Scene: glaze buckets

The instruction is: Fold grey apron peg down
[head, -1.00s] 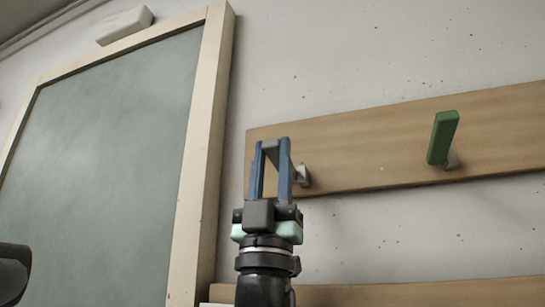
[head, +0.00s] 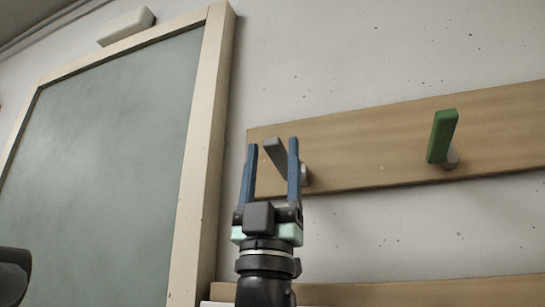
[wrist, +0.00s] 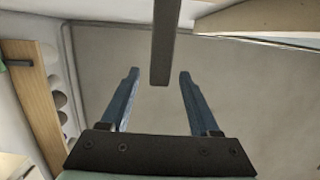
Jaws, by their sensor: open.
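The grey apron peg (head: 275,153) is a flat bar at the left end of a wooden rail. It slants up and out to the left from its round mount (head: 305,175), which is partly hidden by a finger. My gripper (head: 272,145) is open, its two blue fingers pointing up on either side of the peg. In the wrist view the peg (wrist: 164,45) comes down from the top edge, its end between the fingertips of my gripper (wrist: 159,74), with a visible gap on both sides.
A green peg (head: 442,137) sticks out farther right on the wooden rail (head: 380,150). A framed grey-green board (head: 110,150) stands left of my gripper. A second wooden board (head: 420,293) runs low on the wall. The wall between the boards is bare.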

